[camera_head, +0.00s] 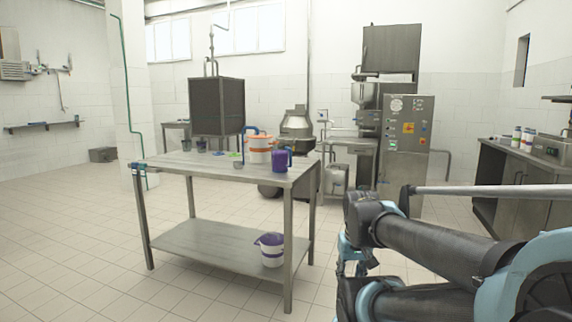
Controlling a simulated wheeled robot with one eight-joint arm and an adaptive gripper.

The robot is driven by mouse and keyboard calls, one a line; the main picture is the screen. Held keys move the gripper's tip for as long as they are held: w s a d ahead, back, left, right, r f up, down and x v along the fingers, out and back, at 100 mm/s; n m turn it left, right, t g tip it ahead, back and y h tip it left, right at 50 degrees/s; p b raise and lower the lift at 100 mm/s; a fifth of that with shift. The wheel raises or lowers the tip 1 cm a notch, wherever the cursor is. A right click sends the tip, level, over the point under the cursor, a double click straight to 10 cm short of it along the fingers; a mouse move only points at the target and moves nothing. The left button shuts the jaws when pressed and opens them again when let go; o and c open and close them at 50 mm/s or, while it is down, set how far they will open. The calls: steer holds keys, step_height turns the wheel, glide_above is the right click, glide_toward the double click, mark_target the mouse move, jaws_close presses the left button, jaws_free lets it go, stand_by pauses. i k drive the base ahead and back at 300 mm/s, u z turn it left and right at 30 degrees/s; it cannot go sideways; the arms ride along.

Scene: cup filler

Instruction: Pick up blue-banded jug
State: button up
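I cannot tell for sure which vessel is the blue-banded jug. A purple jug (280,161) with a blue handle stands upright near the right front corner of the steel table (215,168). A white bucket with orange bands (260,149) stands just behind it, with a blue part at its upper left. A white container with purple-blue bands (271,250) stands on the table's lower shelf (215,245). My arm reaches in from the right, apart from the table. My gripper (350,268) seems to hang at the arm's left end, too dark and partly hidden to read.
Small dark cups (201,145), a green item (234,154) and a small grey cup (238,163) are on the tabletop. A dark box-shaped tank (217,106) stands behind. A steel machine (404,150) and a right-hand counter (505,185) are farther off. The floor left of the table is clear.

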mark_target(281, 153)
steer(key=u, duration=0.3)
steer(key=i, duration=0.95)
steer(key=z, duration=0.2)
steer(key=k, duration=0.9)
steer(key=z, duration=0.6)
steer(key=i, duration=0.75)
steer(key=z, duration=0.05)
